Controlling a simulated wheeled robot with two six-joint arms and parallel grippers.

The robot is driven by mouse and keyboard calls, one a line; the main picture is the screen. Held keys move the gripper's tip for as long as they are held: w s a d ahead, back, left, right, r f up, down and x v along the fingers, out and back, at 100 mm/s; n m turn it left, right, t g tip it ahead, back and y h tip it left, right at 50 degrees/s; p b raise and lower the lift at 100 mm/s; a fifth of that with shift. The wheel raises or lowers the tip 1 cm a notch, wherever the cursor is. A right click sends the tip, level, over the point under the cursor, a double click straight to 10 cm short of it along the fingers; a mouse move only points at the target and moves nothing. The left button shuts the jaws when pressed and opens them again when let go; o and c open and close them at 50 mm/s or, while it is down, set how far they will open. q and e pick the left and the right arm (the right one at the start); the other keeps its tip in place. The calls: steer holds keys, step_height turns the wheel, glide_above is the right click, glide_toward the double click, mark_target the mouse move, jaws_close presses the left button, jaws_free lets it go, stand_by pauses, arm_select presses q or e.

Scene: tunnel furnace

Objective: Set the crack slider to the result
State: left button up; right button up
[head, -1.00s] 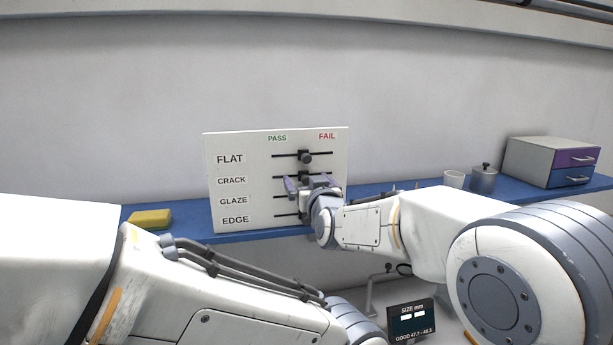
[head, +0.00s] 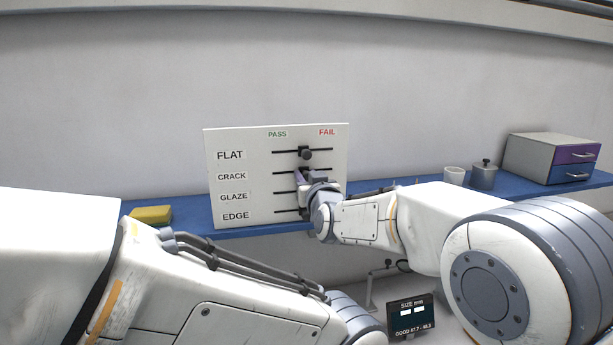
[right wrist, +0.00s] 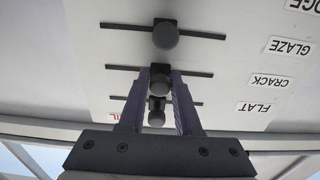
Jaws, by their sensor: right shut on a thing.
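The white board (head: 235,141) stands upright on the blue shelf, with slots labelled FLAT, CRACK, GLAZE and EDGE under PASS at left and FAIL at right. My right gripper (head: 306,174) is shut on the CRACK slider knob. In the right wrist view, upside down, its two fingers (right wrist: 160,76) flank the dark CRACK knob (right wrist: 160,70), near the middle of its slot. The FLAT knob (head: 306,154) is also near mid-slot, and so is the GLAZE knob (right wrist: 165,35). The EDGE knob is hidden by my right gripper. My left gripper is out of view.
The blue shelf (head: 190,229) runs along the wall. A yellow block (head: 151,215) lies left of the board. A white cup (head: 454,176), a grey canister (head: 483,176) and a drawer unit (head: 535,158) stand at right. A size display (head: 411,317) sits lower down.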

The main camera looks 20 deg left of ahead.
steer(key=shift+w+d+b, duration=0.55)
steer(key=shift+d+b, duration=0.2)
steer(key=shift+d, duration=0.05)
steer(key=shift+w+d+b, duration=0.55)
steer(key=shift+d+b, duration=0.2)
steer(key=shift+d, duration=0.05)
steer(key=shift+w+d+b, duration=0.55)
steer(key=shift+d+b, duration=0.2)
steer(key=shift+d, duration=0.05)
steer(key=o, duration=1.6)
steer(key=b, duration=0.6)
glide_toward(326, 169)
steer(key=shift+s+d, duration=0.3)
steer(key=shift+s, duration=0.1)
